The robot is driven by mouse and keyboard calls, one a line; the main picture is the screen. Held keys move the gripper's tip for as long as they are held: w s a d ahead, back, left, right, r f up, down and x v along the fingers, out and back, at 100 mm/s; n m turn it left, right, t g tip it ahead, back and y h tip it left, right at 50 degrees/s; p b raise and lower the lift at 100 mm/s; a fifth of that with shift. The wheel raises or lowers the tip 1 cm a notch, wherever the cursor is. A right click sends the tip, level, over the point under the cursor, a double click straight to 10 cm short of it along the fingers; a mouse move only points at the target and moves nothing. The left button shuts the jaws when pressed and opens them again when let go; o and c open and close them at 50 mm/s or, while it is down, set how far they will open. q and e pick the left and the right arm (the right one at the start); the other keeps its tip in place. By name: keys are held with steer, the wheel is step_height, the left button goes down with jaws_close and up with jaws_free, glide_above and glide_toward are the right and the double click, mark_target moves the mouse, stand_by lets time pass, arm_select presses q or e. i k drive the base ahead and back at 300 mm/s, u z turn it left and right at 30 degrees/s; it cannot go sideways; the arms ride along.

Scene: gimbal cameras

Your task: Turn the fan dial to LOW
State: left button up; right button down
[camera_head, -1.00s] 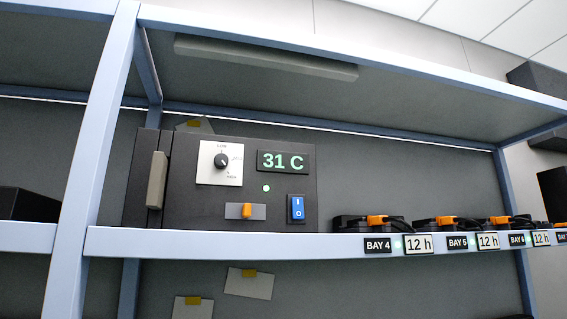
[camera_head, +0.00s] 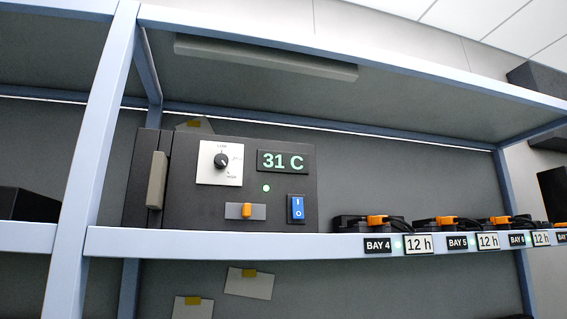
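The fan dial (camera_head: 221,161) is a round black knob on a white plate (camera_head: 206,177), on the front of a dark box-shaped unit (camera_head: 285,218) on the shelf. The plate carries a LOW label (camera_head: 222,146) above the knob and a HIGH label (camera_head: 232,177) at its lower right. The small pointer on the knob is too small to read surely. A display (camera_head: 283,161) beside it reads 31 C, and a small green light is lit below. Neither of my grippers is in the head view.
The unit also has an orange slider (camera_head: 247,211), a blue rocker switch (camera_head: 297,209) and a grey handle (camera_head: 157,180). Several black devices with orange connectors (camera_head: 376,221) stand to the right. A blue upright (camera_head: 93,140) and shelf edge (camera_head: 220,243) frame the unit.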

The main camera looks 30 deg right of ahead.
mark_target(221, 161)
steer(key=k, duration=0.5)
steer(key=u, duration=1.3)
steer(key=i, duration=0.9)
steer(key=z, duration=1.25)
